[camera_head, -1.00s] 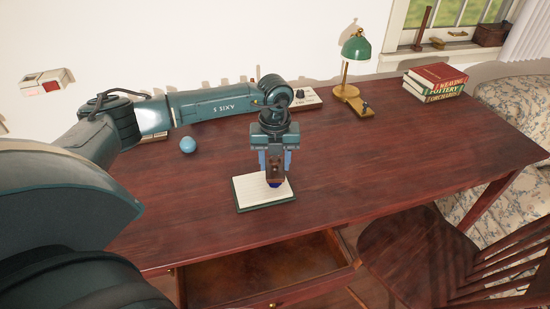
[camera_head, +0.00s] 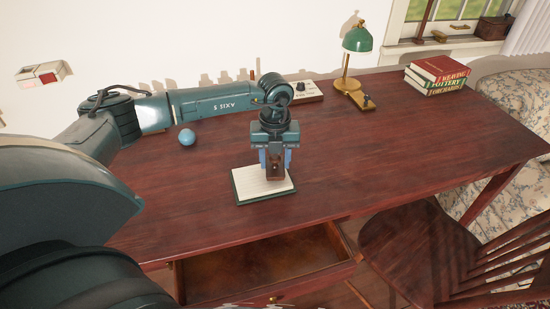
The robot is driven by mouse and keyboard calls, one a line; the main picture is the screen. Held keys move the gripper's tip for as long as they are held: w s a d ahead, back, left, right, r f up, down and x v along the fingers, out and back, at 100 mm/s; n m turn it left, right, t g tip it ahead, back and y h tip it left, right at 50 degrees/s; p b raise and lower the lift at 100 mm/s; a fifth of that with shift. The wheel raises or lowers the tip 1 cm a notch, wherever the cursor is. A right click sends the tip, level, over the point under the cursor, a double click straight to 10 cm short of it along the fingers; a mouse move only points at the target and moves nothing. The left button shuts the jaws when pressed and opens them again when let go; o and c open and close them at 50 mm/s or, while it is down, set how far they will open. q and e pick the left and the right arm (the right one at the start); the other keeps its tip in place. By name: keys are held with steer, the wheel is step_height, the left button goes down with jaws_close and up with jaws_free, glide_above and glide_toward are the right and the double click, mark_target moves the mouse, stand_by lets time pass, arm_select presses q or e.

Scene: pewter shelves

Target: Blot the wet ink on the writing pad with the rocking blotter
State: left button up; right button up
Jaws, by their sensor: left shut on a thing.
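The writing pad (camera_head: 249,184), cream with lined paper and a dark green border, lies flat near the middle of the desk. My left gripper (camera_head: 275,158) points down over the pad's right half. It is shut on the rocking blotter (camera_head: 275,171), a small brown wooden block between its two bluish fingers. The blotter's lower end is at or just above the paper; I cannot tell whether it touches. No ink shows on the bare part of the page; the paper behind the blotter is hidden. My right gripper is out of view.
A blue ball (camera_head: 187,137) lies left on the desk (camera_head: 400,140). An open drawer (camera_head: 260,277) and a chair (camera_head: 410,245) are in front. The desk's right side is clear.

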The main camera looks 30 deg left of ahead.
arm_select(q)
steer(key=shift+f+b, duration=0.3)
steer(key=shift+f, duration=0.25)
stand_by(1.2)
steer(key=shift+r, duration=0.15)
steer(key=shift+r+p, duration=2.75)
steer(key=shift+r, duration=0.7)
